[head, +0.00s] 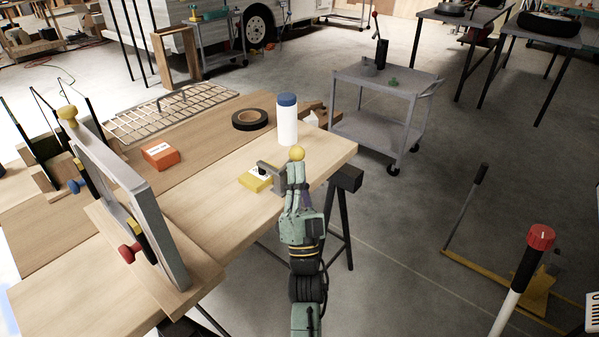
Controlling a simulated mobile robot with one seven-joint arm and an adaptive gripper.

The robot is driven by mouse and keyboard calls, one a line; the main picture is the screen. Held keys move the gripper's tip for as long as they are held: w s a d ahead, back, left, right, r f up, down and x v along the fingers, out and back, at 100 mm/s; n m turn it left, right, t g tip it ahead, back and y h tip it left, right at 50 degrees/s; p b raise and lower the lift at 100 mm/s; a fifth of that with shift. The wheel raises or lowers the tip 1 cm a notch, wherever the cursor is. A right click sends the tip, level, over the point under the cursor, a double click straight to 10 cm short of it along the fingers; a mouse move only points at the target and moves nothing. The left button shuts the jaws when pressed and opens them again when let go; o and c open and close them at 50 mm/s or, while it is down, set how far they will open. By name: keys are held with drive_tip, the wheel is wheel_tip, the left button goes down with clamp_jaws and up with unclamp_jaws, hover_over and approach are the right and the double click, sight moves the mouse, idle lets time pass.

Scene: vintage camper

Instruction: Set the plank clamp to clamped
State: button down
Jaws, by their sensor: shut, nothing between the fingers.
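The plank clamp (268,174) sits on the plank near the right edge of the wooden bench. It shows a grey metal body with a yellow part beside it and a yellow ball knob (297,153). My gripper (297,168) is over the bench edge, just right of the clamp body, with its fingers pointing away from the camera. The fingers are shut and empty, and their tips are right below the knob in the picture. I cannot tell whether they touch it. The fingers hide part of the clamp and its lever.
On the bench (215,215) are a white bottle with a blue cap (287,122), black tape (250,119), an orange box (160,155) and a grey upright frame with knobs (130,190). A grey cart (385,95) stands behind right.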

drive_tip(key=v, duration=0.7)
drive_tip(key=shift+f, duration=0.15)
drive_tip(key=shift+d, duration=0.15)
